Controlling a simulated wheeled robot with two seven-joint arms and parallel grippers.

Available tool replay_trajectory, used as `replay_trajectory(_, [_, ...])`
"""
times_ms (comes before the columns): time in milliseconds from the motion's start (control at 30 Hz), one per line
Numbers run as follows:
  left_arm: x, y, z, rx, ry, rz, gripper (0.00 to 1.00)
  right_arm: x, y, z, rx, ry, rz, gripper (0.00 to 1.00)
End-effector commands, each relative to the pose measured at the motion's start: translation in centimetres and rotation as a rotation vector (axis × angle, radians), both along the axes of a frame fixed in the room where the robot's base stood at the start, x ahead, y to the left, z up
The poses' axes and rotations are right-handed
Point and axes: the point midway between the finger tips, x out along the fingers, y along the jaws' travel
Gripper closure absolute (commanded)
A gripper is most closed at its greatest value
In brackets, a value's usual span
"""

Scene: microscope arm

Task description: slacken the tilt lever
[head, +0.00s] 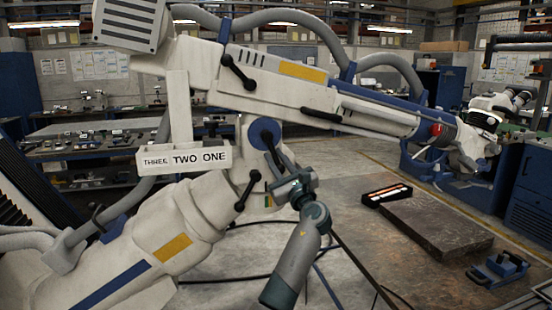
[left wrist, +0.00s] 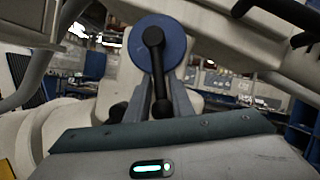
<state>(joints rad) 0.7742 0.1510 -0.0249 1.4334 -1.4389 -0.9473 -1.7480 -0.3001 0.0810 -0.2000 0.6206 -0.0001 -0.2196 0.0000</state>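The black tilt lever (head: 284,157) sits on a blue round joint cap (head: 259,136) of the large white microscope arm. In the left wrist view, the lever (left wrist: 155,65) hangs down from the blue cap (left wrist: 136,47). My left gripper (head: 293,184) comes up from below at the lever's lower end. In the left wrist view, its two fingers (left wrist: 161,88) stand close on either side of the lever and appear shut on it. Contact is hard to see exactly. My right gripper is not in view.
Other black levers show on the upper arm (head: 238,73) and lower column (head: 245,193). A "THREE TWO ONE" sign (head: 187,159) hangs left of the joint.

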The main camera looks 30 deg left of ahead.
Motion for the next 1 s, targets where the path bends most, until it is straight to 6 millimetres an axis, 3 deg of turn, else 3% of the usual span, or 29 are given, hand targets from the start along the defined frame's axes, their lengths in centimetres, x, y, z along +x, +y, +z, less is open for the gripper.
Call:
replay_trajectory(167, [0.0,0.0,0.0,0.000,0.000,0.000,0.79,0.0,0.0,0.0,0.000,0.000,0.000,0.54])
replay_trajectory(267, [0.0,0.0,0.0,0.000,0.000,0.000,1.00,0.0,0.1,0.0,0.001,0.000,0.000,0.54])
replay_trajectory(667, [0.1,-0.2,-0.1,-0.015,-0.018,0.000,1.00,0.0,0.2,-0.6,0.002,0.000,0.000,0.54])
replay_trajectory(1000, [0.9,-0.9,0.2,-0.117,-0.138,-0.001,1.00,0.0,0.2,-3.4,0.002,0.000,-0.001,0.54])
